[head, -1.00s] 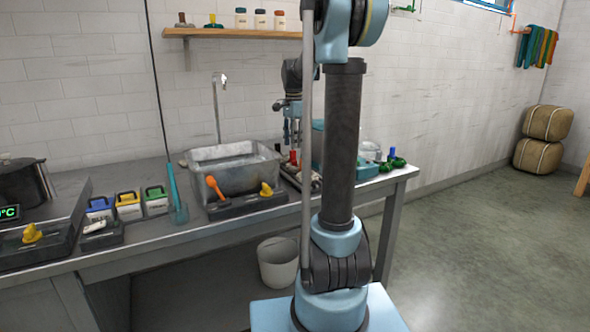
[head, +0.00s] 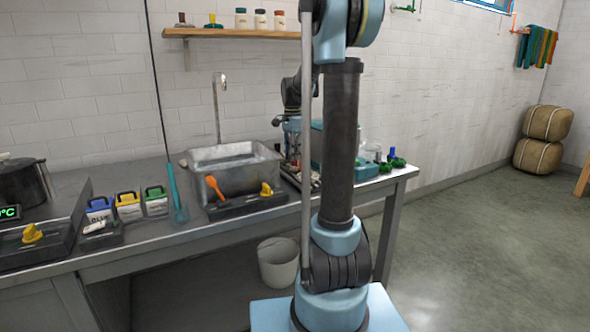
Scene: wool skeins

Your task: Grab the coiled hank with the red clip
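My gripper (head: 292,152) is low over the bench, just right of the sink, at a shallow tray (head: 291,177). It is small in the head view, and I cannot tell whether its fingers are open or shut. The hank with the red clip is mostly hidden behind the gripper; only a trace of red shows by the fingers. I cannot tell whether the gripper touches it.
The metal sink (head: 225,181) stands left of the gripper, with a tap (head: 217,105) behind. A teal bin (head: 338,166) is to the right, partly behind my arm. Green hanks (head: 394,164), one blue-clipped, lie near the bench's right end. A bucket (head: 277,264) stands below.

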